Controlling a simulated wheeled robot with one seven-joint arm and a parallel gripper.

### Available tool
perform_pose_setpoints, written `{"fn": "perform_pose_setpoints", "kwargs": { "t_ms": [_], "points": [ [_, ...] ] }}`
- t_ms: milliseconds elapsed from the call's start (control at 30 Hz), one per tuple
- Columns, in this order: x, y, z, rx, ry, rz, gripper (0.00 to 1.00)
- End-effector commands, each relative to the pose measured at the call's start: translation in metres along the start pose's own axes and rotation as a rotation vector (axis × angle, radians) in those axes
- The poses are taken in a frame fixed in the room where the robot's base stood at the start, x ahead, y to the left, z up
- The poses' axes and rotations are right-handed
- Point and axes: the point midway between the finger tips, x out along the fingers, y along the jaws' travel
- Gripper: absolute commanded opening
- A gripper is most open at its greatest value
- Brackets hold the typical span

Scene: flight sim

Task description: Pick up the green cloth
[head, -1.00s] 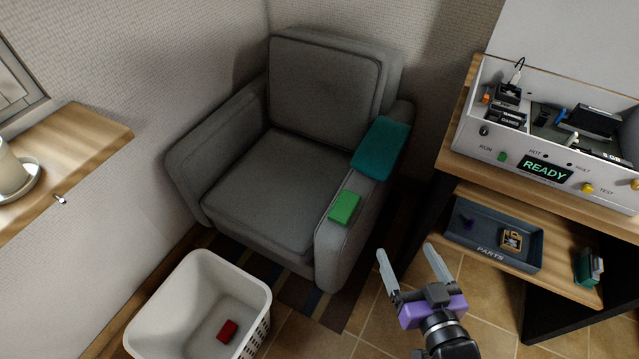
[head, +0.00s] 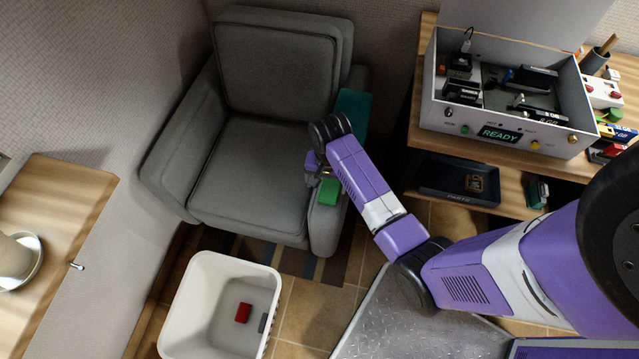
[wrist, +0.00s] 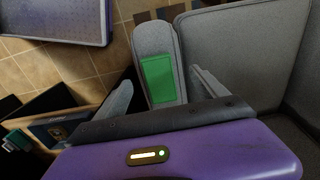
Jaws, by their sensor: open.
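The green cloth (head: 329,192) is a small folded rectangle lying flat on the front part of the armchair's right armrest (head: 325,228). In the wrist view the green cloth (wrist: 158,78) lies on the grey armrest, between the lines of my two fingers. My gripper (wrist: 161,77) is open and empty, with one finger to each side of the cloth. The fingers look to be above it; the exact gap is hard to tell. In the head view my wrist partly hides the gripper (head: 322,172), just behind the cloth.
A teal cloth (head: 352,106) lies farther back on the same armrest, partly hidden by my arm. A white basket (head: 190,300) with a red block (head: 243,313) stands on the floor in front of the chair. A workbench with a white box (head: 455,125) is at the right.

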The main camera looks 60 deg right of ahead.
Motion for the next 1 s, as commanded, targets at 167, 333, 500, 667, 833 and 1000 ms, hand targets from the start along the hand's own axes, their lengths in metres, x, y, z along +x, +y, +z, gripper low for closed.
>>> {"fn": "perform_pose_setpoints", "kwargs": {
  "t_ms": [167,333,500,667,833,1000],
  "points": [
    [0.011,0.004,0.004,0.026,-0.016,0.014,0.82],
    [0.027,0.004,0.003,0.025,-0.014,0.012,0.82],
    [0.047,0.006,0.000,0.025,-0.015,0.013,0.82],
    [0.068,0.006,-0.002,0.023,-0.013,0.011,0.82],
    [0.078,0.006,-0.002,0.022,-0.012,0.010,0.82],
    [0.078,0.006,-0.002,0.022,-0.012,0.010,0.82]
  ]
}}
